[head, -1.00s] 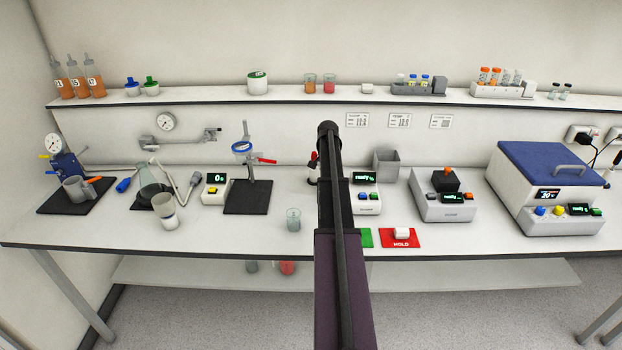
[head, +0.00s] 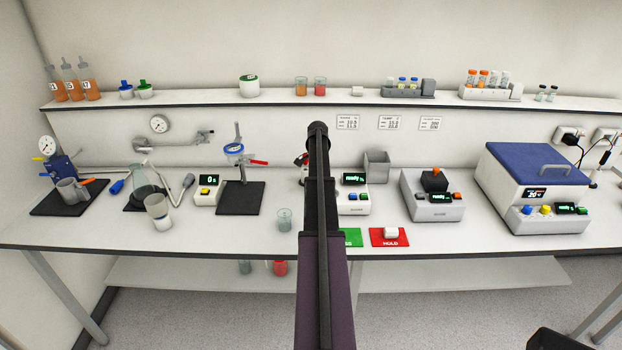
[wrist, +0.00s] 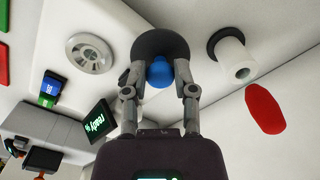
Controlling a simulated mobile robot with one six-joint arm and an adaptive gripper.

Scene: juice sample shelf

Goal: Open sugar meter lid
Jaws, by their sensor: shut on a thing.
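The sugar meter (head: 352,205) is a white box with a lit "ready %" display, partly hidden behind my arm in the head view. In the wrist view its display (wrist: 97,121) is at left, and a round silver plate (wrist: 90,53) with a hole in the middle lies uncovered on a white surface. My gripper (wrist: 160,82) is shut on a blue knob. The knob is on a dark round disc (wrist: 148,36), which looks like the lid, to the right of the silver plate. I cannot tell whether the disc touches anything beneath. My gripper is hidden in the head view.
A grey bin (head: 376,167) stands behind the meter. A grey device (head: 433,208) is to its right. Green (head: 353,238) and red HOLD (head: 377,237) mats lie in front. In the wrist view, a white cylinder (wrist: 231,55) and a red oval thing (wrist: 264,108) are to the right of the disc.

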